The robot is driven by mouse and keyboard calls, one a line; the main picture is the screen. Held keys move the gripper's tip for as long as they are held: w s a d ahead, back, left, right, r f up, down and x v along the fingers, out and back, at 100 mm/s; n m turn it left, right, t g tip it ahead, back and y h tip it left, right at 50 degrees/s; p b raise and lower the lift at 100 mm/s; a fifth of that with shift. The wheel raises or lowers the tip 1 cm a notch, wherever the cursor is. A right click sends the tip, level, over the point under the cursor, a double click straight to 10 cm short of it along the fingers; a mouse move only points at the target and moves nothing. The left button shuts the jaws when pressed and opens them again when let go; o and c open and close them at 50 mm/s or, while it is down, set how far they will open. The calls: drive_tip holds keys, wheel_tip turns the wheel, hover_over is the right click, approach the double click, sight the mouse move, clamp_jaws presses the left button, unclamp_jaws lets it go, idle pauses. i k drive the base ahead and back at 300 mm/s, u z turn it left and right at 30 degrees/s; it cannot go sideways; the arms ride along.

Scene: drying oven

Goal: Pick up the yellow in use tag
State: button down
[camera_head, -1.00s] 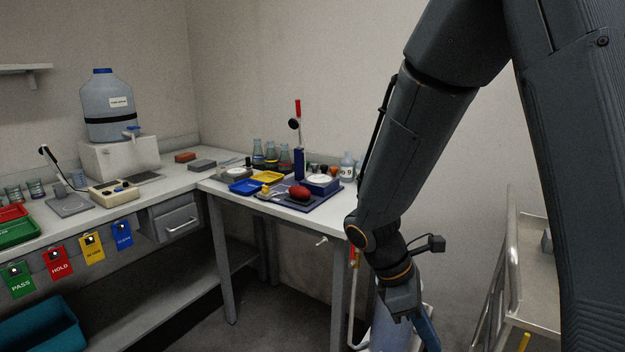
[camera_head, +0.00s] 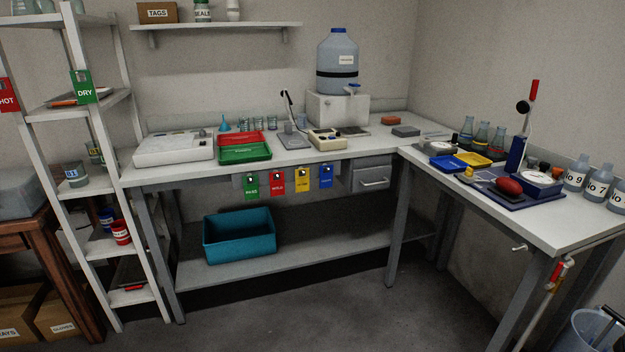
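The yellow tag (camera_head: 301,179) hangs from the front edge of the left bench. Its lettering is too small to read for sure now. A red tag (camera_head: 277,182) hangs to its left and a blue tag (camera_head: 326,177) to its right. A green tag (camera_head: 252,185) hangs at the left end of the row. My gripper and arm are out of the picture.
The bench (camera_head: 355,153) carries trays and a large water jug (camera_head: 338,62). A drawer (camera_head: 372,177) is right of the tags. A teal bin (camera_head: 240,236) stands on the lower shelf. The floor (camera_head: 365,310) in front is clear. A white rack (camera_head: 146,225) stands left.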

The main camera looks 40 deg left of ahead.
sight(302, 182)
drive_tip(key=u, duration=1.5)
drive_tip(key=k, duration=0.45)
drive_tip(key=u, duration=0.8)
drive_tip(key=i, duration=1.45)
drive_tip(key=z, duration=0.75)
drive_tip(key=i, duration=0.4)
drive_tip(key=z, duration=0.3)
